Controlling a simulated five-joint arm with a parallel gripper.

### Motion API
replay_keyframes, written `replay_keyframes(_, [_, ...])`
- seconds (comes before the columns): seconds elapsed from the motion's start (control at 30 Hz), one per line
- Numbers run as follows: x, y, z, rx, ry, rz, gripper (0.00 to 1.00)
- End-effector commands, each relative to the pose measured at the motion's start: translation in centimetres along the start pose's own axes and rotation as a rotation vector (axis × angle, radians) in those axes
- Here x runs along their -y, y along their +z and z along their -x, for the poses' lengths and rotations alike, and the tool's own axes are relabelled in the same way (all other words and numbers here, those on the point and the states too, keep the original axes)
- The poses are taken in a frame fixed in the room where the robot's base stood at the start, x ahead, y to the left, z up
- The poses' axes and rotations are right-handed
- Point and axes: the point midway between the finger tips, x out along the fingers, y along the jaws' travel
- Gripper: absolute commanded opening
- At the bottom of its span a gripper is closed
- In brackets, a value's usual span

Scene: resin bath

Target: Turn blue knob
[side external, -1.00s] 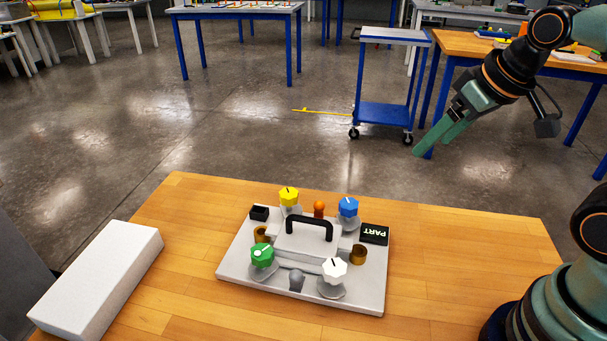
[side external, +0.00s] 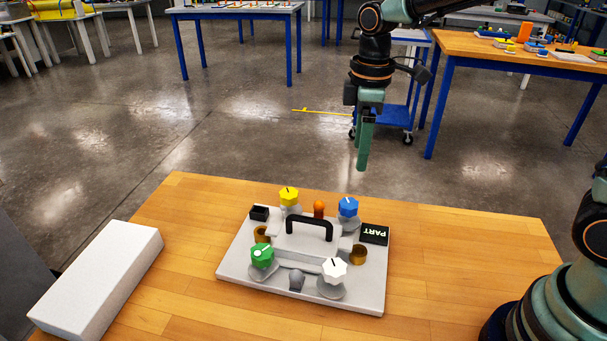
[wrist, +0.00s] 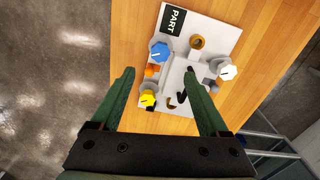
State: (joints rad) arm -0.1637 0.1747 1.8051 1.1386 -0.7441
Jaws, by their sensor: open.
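The blue knob (side external: 348,207) stands at the back right of the grey resin bath plate (side external: 232,272), with a white mark line on its top. In the wrist view the blue knob (wrist: 160,51) is ahead of the fingertips, a little left of the middle between them. My gripper (side external: 362,168) points down above and apart from the knob, with clear air between. In the wrist view my gripper (wrist: 160,74) has its two fingers spread wide with nothing held.
Yellow (side external: 289,196), green (side external: 262,255) and white (side external: 334,268) knobs stand on the plate's other corners. A black handle (side external: 309,226) arches over the middle, near a small orange knob (side external: 319,208). A white block (side external: 98,280) lies left; table wood is bare at right.

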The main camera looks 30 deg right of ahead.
Motion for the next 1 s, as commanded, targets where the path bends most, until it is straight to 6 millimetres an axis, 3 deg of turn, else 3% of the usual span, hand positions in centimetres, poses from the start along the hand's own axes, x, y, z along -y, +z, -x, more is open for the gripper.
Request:
replay_keyframes(0.27, [-0.1,-0.6,-1.8,0.019,-0.019,0.048,0.78])
replay_keyframes(0.7, [0.1,-0.3,-9.7,0.021,-0.020,0.045,0.78])
replay_keyframes(1.0, [0.1,-0.3,-12.6,0.018,-0.018,0.045,0.78])
